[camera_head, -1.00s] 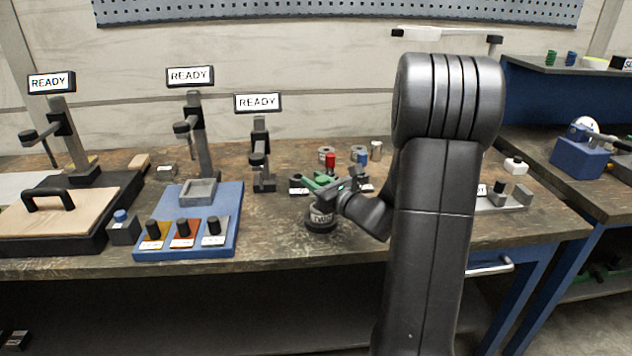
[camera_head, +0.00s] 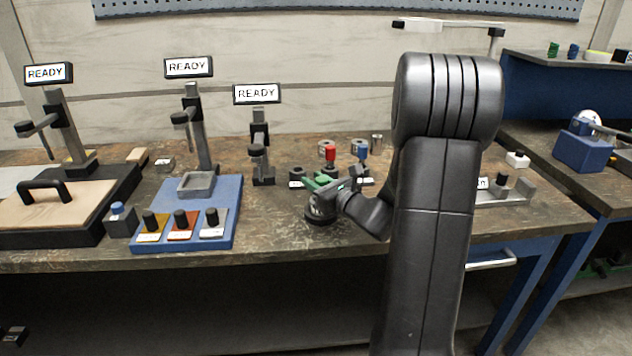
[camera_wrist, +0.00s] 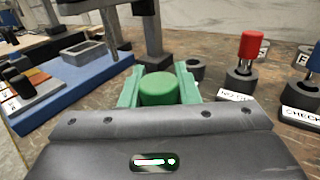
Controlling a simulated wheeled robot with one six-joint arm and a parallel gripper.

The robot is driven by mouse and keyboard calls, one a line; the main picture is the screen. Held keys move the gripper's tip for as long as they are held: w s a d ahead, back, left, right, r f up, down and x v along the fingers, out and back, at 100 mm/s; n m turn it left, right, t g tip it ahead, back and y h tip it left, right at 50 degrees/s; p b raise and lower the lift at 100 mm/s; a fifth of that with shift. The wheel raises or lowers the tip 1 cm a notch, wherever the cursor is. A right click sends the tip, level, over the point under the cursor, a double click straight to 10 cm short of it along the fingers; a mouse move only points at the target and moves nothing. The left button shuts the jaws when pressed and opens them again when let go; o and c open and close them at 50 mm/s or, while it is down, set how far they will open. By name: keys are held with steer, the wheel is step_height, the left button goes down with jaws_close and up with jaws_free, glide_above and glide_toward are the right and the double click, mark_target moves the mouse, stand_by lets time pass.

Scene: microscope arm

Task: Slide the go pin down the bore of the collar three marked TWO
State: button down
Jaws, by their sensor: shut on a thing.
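My gripper (camera_head: 319,184) has green fingers and is shut on the go pin, whose round green head (camera_wrist: 159,88) shows between the fingers in the wrist view. The pin's shank is hidden. In the head view the gripper is right over a grey collar on a round black base (camera_head: 320,221), very close to it. My fingers cover the collar's top, so I cannot tell how far the pin is in the bore. The collar's marking is not readable now. In the wrist view my gripper body hides the collar.
A red-headed pin (camera_head: 330,154) labelled NO GO and a blue-headed pin (camera_head: 363,154) labelled CHECK stand behind the gripper. An empty black holder (camera_wrist: 196,69) is beside the red one. A blue tray board (camera_head: 229,216) lies left. Bare bench (camera_head: 275,225) separates them.

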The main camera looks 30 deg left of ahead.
steer(key=shift+f, duration=0.15)
steer(key=c, duration=1)
jaws_free()
steer(key=v, duration=1.3)
steer(key=shift+s+d, duration=0.15)
steer(key=shift+d, duration=0.2)
steer(key=shift+a, duration=0.1)
steer(key=x, duration=1.3)
steer(key=shift+a, duration=0.35)
steer(key=shift+r, duration=0.35)
steer(key=shift+d, duration=0.1)
